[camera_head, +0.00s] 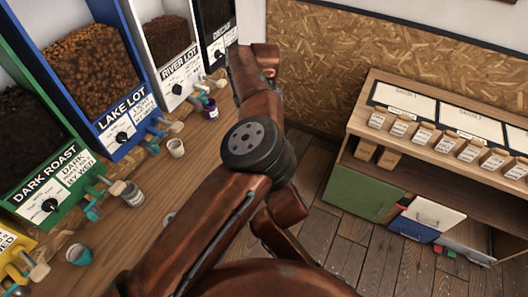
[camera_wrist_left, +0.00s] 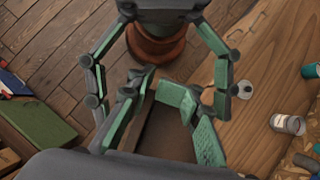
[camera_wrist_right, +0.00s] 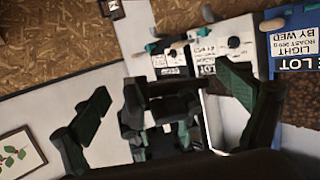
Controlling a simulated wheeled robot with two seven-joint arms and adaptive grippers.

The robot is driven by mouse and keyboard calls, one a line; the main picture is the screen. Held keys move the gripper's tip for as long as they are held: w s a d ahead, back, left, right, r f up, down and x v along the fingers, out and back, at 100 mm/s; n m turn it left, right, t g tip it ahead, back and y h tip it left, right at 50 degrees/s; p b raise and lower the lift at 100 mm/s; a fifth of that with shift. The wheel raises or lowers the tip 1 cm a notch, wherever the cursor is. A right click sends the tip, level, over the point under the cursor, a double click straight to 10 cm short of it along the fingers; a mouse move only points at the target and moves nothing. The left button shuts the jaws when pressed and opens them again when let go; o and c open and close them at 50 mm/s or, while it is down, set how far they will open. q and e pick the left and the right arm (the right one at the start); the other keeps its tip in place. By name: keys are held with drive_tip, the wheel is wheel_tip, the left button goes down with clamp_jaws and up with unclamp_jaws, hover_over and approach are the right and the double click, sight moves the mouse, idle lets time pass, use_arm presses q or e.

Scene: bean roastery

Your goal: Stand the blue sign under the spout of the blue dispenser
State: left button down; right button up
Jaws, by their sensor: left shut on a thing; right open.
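The blue dispenser (camera_head: 108,112), labelled LAKE LOT, stands at the left in the head view, with a teal spout (camera_head: 151,146) low on its front. Its blue front also shows at the right of the right wrist view (camera_wrist_right: 295,45). My left gripper (camera_wrist_left: 165,112) is shut on a brown, block-like thing (camera_wrist_left: 160,138); no blue face shows on it, so I cannot tell whether it is the sign. The left gripper is hidden behind my arm in the head view. My right gripper (camera_wrist_right: 165,110) is open, its fingers wide apart, facing the dispensers.
A pale cup (camera_head: 176,147) stands on the wooden counter near the blue spout. The green (camera_head: 50,185) and white (camera_head: 168,60) dispensers flank the blue one. A shelf unit (camera_head: 400,170) stands at right.

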drive_tip(key=shift+x, duration=1.4)
drive_tip(key=shift+f, duration=0.1)
drive_tip(key=c, duration=1.1)
use_arm(q)
drive_tip(key=shift+s+d, duration=0.1)
use_arm(e)
drive_tip(key=shift+c, duration=0.4)
use_arm(q)
drive_tip(key=c, duration=2.2)
unclamp_jaws()
use_arm(e)
drive_tip(key=shift+c, duration=0.6)
use_arm(q)
drive_tip(key=shift+o, duration=0.9)
use_arm(e)
drive_tip(key=c, duration=0.5)
use_arm(q)
drive_tip(key=o, duration=0.5)
use_arm(e)
drive_tip(key=shift+a, duration=0.1)
